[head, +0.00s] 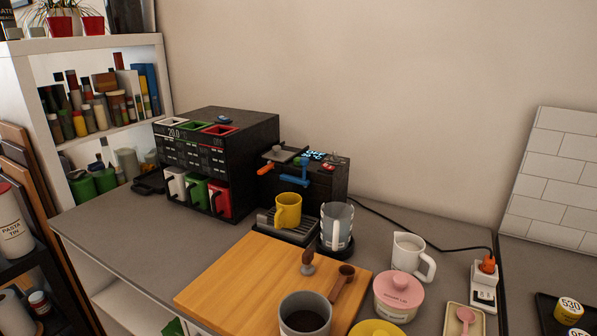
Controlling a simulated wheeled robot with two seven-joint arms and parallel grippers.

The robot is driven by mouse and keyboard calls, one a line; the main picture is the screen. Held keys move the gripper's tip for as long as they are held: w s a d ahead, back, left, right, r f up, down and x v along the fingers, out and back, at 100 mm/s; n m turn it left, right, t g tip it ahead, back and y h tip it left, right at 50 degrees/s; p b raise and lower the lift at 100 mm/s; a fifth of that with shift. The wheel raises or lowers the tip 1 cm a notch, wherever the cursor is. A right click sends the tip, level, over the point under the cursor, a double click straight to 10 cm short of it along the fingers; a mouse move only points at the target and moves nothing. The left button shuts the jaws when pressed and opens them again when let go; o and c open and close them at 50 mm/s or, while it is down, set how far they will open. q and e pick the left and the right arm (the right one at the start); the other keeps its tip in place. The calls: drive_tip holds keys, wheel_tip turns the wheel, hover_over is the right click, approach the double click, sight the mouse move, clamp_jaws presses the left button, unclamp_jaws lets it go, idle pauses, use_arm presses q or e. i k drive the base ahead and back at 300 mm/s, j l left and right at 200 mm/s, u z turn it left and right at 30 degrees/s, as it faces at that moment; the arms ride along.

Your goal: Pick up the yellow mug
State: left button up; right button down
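The yellow mug (288,211) stands upright on the drip tray (268,224) of a small black coffee machine (318,180), in the middle of the head view. Its handle points to the left and towards me. A clear ribbed jug (336,224) stands close to its right. The wooden board (235,278) lies in front of it. Neither of my grippers shows in the head view, so whether they are open or shut is hidden.
A black dispenser (245,140) with white, green and red mugs stands left of the machine. A grey canister (305,315), a white pitcher (408,251), a pink-lidded jar (398,297) and a power strip (484,285) stand at the front and right. The counter's left end is clear.

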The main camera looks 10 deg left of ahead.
sight(286, 214)
drive_tip(key=i+j+z, duration=0.1)
drive_tip(key=j+z, duration=0.75)
drive_tip(key=j, duration=0.15)
